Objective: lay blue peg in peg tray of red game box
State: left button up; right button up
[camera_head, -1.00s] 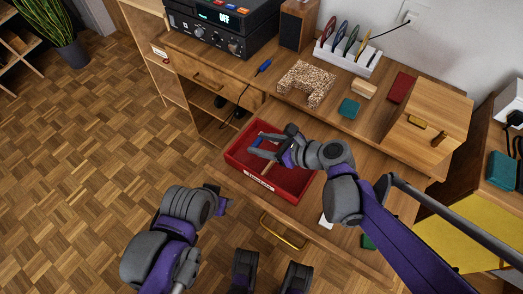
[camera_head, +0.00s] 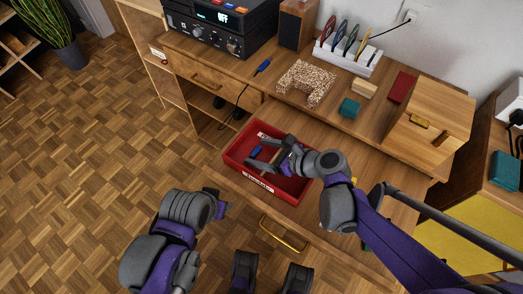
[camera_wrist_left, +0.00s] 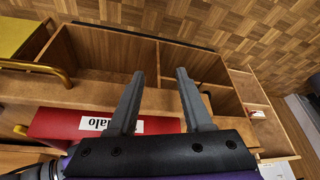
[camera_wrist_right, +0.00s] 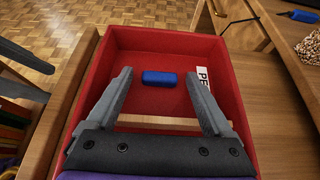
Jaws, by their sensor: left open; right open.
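The red game box (camera_head: 233,160) stands open on the wooden surface in front of the desk; it also fills the right wrist view (camera_wrist_right: 122,43). The blue peg (camera_wrist_right: 160,77) lies on the red floor in the box's far part, beyond a pale wooden divider (camera_wrist_right: 165,122). In the head view the peg (camera_head: 256,150) shows beside my right gripper's fingers. My right gripper (camera_head: 258,155) is open and empty over the box, with the peg ahead of and between its fingertips in the wrist view. My left gripper (camera_wrist_left: 160,72) is open and empty, apart from the box.
A blue-handled tool (camera_head: 264,66) with a cord, a speckled block (camera_head: 306,83), a teal block (camera_head: 349,107) and a wooden box (camera_head: 432,110) stand on the desk behind. A yellow drawer handle (camera_head: 283,235) juts out in front. Floor at left is clear.

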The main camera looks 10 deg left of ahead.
jog(key=shift+r, duration=0.1)
jog(key=shift+d+r, duration=0.25)
jog(key=p+v, duration=0.2)
jog(key=v, duration=0.9)
jog(key=shift+s+d, duration=0.15)
jog(key=shift+d, duration=0.05)
